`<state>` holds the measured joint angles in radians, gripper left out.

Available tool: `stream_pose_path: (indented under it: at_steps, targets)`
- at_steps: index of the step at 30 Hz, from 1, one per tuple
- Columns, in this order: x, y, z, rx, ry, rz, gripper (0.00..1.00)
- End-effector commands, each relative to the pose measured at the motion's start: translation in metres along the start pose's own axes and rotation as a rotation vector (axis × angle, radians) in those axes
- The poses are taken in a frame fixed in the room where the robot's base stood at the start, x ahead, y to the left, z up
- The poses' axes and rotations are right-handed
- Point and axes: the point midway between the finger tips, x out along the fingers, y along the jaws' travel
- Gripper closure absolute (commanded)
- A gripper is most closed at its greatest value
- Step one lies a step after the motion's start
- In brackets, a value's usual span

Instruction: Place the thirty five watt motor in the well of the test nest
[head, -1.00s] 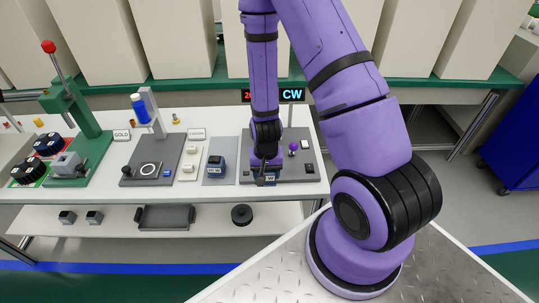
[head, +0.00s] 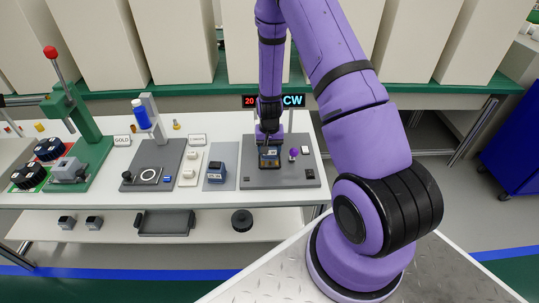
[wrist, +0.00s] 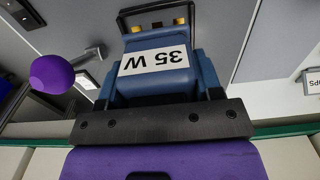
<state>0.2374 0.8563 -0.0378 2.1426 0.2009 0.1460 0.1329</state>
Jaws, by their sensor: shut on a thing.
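The thirty five watt motor is a dark blue block (head: 269,158) with a white label. In the wrist view its label (wrist: 155,62) reads 35 W. My gripper (head: 268,145) is shut on it; the gripper's dark jaw base also shows in the wrist view (wrist: 160,105). The test nest (head: 260,180) is a dark grey plate at the right end of the bench, with a purple-knobbed lever. The motor is over the back middle of this plate. The well is hidden, and I cannot tell whether the motor is inside it or above it.
The purple knob (head: 293,152) stands close to the right of the motor; it also shows in the wrist view (wrist: 52,74). Another blue motor (head: 216,171) sits on a light mat to the left. A CW display (head: 293,101) is behind the nest.

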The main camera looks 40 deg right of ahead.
Motion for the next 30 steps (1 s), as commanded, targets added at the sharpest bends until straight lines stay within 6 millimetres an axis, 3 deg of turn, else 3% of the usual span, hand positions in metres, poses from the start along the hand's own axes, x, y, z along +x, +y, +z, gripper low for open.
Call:
stream_pose_path:
  at_steps: [9,20,21,24,30]
  targets:
    - [0.034,0.001,-0.003,0.001,0.000,0.000,0.81]
    - [0.037,0.001,-0.003,0.000,0.001,0.000,0.81]
    - [0.038,0.001,-0.003,0.000,0.000,0.000,0.36]
    - [0.038,0.001,-0.003,0.000,0.001,0.000,0.15]
    - [0.037,0.001,-0.003,0.000,0.000,0.000,0.15]
